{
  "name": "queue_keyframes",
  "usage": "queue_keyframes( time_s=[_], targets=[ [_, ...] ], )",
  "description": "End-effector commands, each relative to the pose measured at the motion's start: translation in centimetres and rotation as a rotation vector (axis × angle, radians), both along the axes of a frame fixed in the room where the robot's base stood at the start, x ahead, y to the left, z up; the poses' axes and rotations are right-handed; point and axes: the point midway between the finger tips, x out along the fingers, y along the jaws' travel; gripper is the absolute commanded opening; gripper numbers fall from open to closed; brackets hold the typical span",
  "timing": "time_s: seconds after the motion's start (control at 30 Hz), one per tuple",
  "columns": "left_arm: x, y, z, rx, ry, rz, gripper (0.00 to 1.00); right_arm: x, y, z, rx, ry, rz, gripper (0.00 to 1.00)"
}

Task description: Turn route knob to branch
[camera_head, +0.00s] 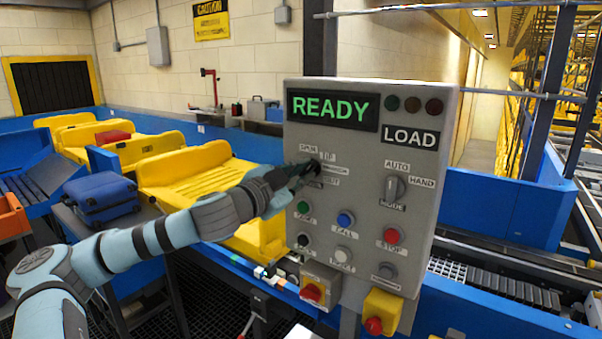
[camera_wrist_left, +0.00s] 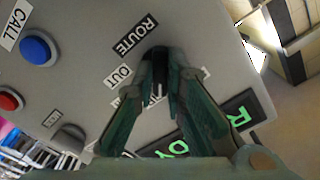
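The grey control panel (camera_head: 350,245) carries a READY display (camera_head: 333,107) lit in green. The route knob sits at its upper left, mostly hidden by my left gripper (camera_head: 308,168) in the head view. In the left wrist view a dark part of the route knob (camera_wrist_left: 158,88) shows between the two fingers of my left gripper (camera_wrist_left: 161,62), which close in on it from both sides. The ROUTE label (camera_wrist_left: 135,36) and OUT label (camera_wrist_left: 119,76) lie beside it. The knob's exact pointing direction is hard to tell. My right gripper is not in view.
The mode knob (camera_head: 394,188), a blue call button (camera_head: 346,219) and a red stop button (camera_head: 391,236) are on the same panel. Yellow trays (camera_head: 195,170) stand on the conveyor behind. A blue suitcase (camera_head: 103,197) lies at the left.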

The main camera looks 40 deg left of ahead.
Motion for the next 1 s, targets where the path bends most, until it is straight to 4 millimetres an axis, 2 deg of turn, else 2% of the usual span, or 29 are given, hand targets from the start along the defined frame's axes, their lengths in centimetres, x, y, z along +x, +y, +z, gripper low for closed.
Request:
queue_keyframes(
  time_s=[0.47,1.0],
  targets=[
    [-0.01,-0.02,-0.02,0.060,0.009,-0.001,0.00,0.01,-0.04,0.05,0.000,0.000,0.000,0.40],
    [-0.01,0.04,0.00,0.449,0.053,0.000,0.00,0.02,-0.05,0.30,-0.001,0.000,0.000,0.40]
  ],
)
